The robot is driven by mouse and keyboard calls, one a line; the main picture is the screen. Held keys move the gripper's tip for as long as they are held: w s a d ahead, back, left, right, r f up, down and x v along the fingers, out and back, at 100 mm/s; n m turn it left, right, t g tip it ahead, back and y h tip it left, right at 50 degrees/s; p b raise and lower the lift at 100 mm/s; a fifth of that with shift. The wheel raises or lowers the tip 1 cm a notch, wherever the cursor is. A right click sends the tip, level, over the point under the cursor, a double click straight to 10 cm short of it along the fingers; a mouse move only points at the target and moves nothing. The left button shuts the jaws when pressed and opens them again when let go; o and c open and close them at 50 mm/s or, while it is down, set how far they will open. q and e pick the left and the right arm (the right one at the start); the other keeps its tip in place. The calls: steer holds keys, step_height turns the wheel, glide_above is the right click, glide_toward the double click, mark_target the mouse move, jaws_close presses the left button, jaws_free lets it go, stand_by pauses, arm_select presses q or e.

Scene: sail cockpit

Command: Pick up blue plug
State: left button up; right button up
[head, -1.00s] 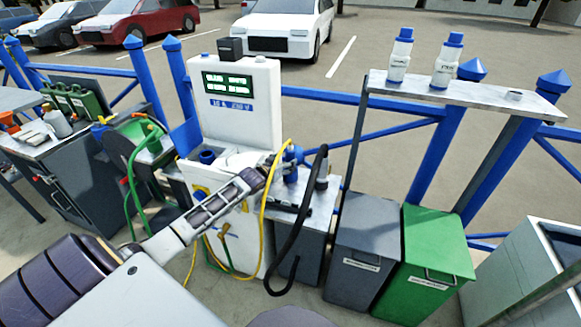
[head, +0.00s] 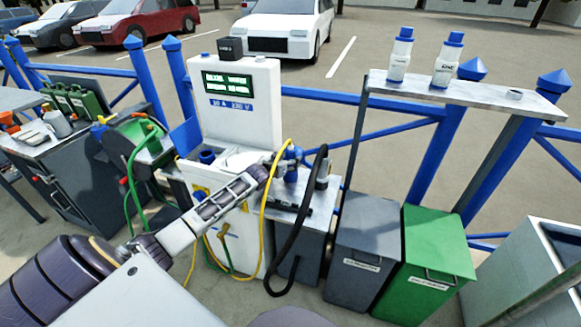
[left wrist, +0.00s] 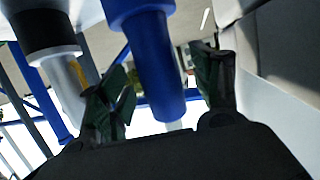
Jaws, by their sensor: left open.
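The blue plug (head: 291,174) stands upright on the grey counter beside the white pump cabinet, partly hidden by my left arm and gripper. In the left wrist view, the blue plug (left wrist: 158,65) shows large, between the two dark fingers of my left gripper (left wrist: 165,95). The fingers are open, one on each side of it, with gaps visible; I cannot tell whether either touches it. In the head view, my left gripper (head: 287,164) is small and partly hidden at the end of my arm. My right gripper is not in view.
A grey nozzle (head: 322,172) with a black hose stands just right of the plug. A yellow hose (head: 264,210) hangs in front of the white cabinet (head: 240,110). Grey (head: 365,250) and green (head: 432,255) bins stand to the right, below a shelf (head: 465,92) with two bottles.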

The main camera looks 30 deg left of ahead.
arm_select(q)
steer(key=shift+w+f, duration=0.15)
steer(key=shift+w, duration=0.4)
steer(key=shift+w+f, duration=0.1)
steer(key=shift+w, duration=0.2)
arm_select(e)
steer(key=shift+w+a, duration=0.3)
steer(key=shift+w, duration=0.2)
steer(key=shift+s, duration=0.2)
arm_select(q)
steer(key=c, duration=1.3)
steer(key=shift+r, duration=0.2)
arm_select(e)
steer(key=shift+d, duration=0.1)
